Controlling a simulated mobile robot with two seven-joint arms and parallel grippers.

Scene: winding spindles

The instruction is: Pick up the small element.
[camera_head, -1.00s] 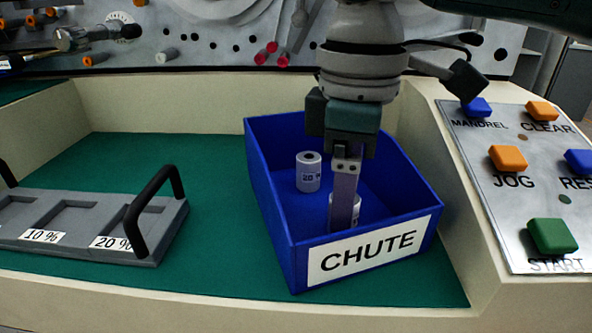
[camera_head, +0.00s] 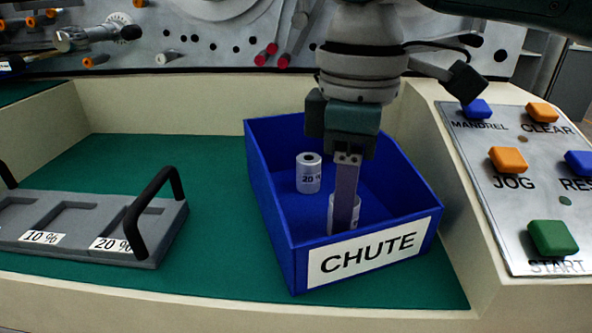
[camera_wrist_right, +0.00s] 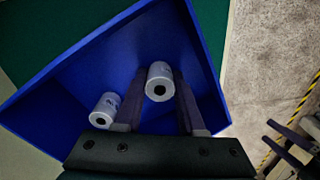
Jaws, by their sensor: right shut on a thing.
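Two small white cylindrical elements stand in the blue chute box. One (camera_head: 308,175), marked 20, stands free towards the back of the box; in the right wrist view it is the left one (camera_wrist_right: 104,110). The other (camera_head: 331,208) is nearer the front, mostly hidden behind my right gripper's finger. My right gripper (camera_head: 344,228) points down into the box. In the right wrist view its two fingers (camera_wrist_right: 158,84) are on either side of this element (camera_wrist_right: 160,76), shut on it. The element is still low in the box; its contact with the floor is hidden.
The blue box (camera_head: 268,225) with the CHUTE label has walls close around my right gripper. A grey tray (camera_head: 170,225) with black handles and percent labels lies left on the green mat (camera_head: 222,220). A button panel (camera_head: 500,200) is at right.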

